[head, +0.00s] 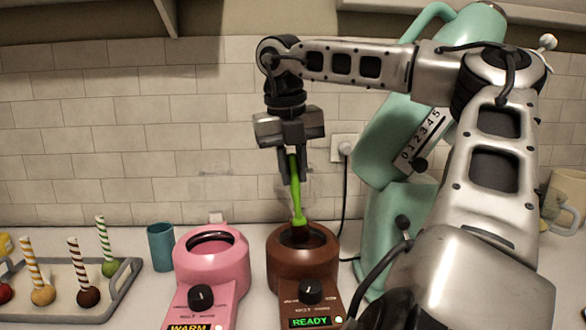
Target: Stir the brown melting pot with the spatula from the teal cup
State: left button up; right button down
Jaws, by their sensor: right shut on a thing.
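The brown melting pot (304,258) stands at the lower middle, with a green READY display on its front. My right gripper (292,180) is above it, pointing down and shut on the green spatula (297,200). The spatula is upright, and its lower end reaches into the pot's opening. Whether its tip touches the contents is hard to tell. The teal cup (160,248) stands left of the pots, and no spatula shows in it. My left gripper is not in view.
A pink melting pot (212,256) with a WARM display stands close to the left of the brown one. A grey tray (125,278) with several cake pops is at far left. A mint-green mixer (385,200) stands behind my right arm. A tiled wall closes the back.

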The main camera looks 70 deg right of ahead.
jog(key=shift+r+p, duration=1.75)
jog(key=shift+r, duration=0.35)
jog(key=shift+f, duration=0.1)
